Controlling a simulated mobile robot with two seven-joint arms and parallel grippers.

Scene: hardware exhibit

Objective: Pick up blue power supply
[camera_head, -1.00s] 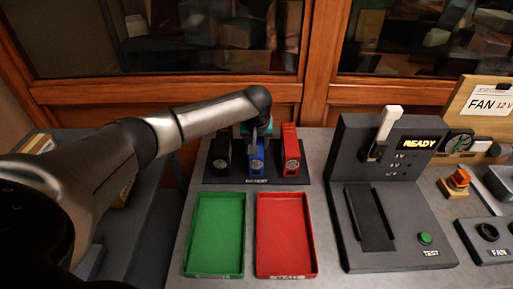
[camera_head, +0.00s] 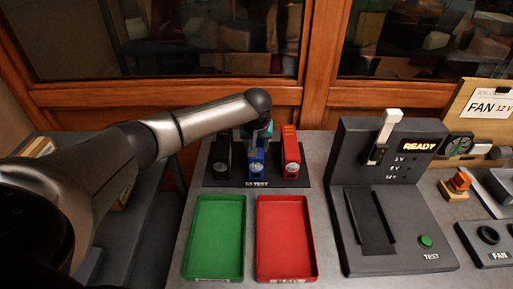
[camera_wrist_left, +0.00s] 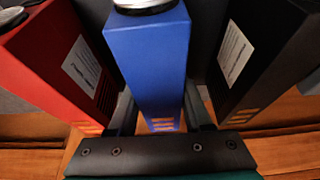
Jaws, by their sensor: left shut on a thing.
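The blue power supply (camera_head: 257,160) stands between the black and red ones on the dark "TO TEST" mat (camera_head: 228,181) in the head view. In the left wrist view the blue power supply (camera_wrist_left: 150,60) is upright between the two fingers. My left gripper (camera_head: 259,140) comes down on it from above and is shut on it; the wrist view shows the gripper (camera_wrist_left: 158,118) with a finger at each side of the blue body. The arm hides part of its top. My right gripper does not show.
A black power supply (camera_head: 220,158) and a red power supply (camera_head: 291,155) stand close on either side. A green tray (camera_head: 190,235) and a red tray (camera_head: 312,250) lie empty in front. A test station (camera_head: 425,205) reading "READY" stands to the right.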

